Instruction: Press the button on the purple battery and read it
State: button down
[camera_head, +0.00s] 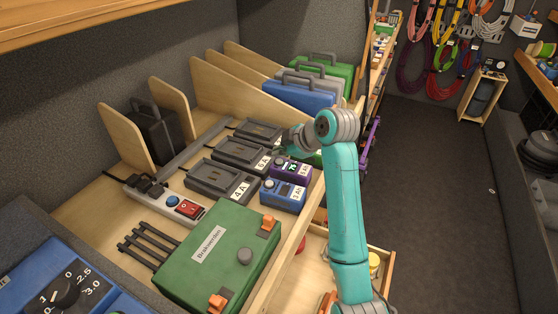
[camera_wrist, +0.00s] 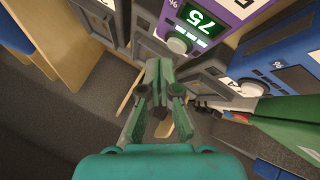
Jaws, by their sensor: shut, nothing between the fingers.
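The purple battery (camera_head: 305,172) sits on the bench among the chargers, beside a blue battery (camera_head: 282,199). In the wrist view the purple battery (camera_wrist: 235,12) fills the top, with its small display (camera_wrist: 198,22) lit green and reading 75, with a % mark beside it. Its round grey button (camera_wrist: 177,45) shows below the display. My gripper (camera_wrist: 159,64) is shut and empty, its tips close to the button; I cannot tell whether they touch it. In the head view my gripper (camera_head: 287,146) is just behind the purple battery, partly hidden by my wrist.
Dark chargers (camera_head: 222,181) stand left of the batteries. A green box (camera_head: 215,262) with orange clips and a power strip (camera_head: 168,200) lie nearer. Wooden dividers with cases stand behind. An open drawer (camera_head: 384,262) juts out below the bench. The aisle floor (camera_head: 440,200) is clear.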

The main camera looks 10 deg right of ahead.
aim_at(280, 162)
jog(key=shift+r, duration=0.1)
jog(key=shift+r, duration=2.4)
dwell(0.7)
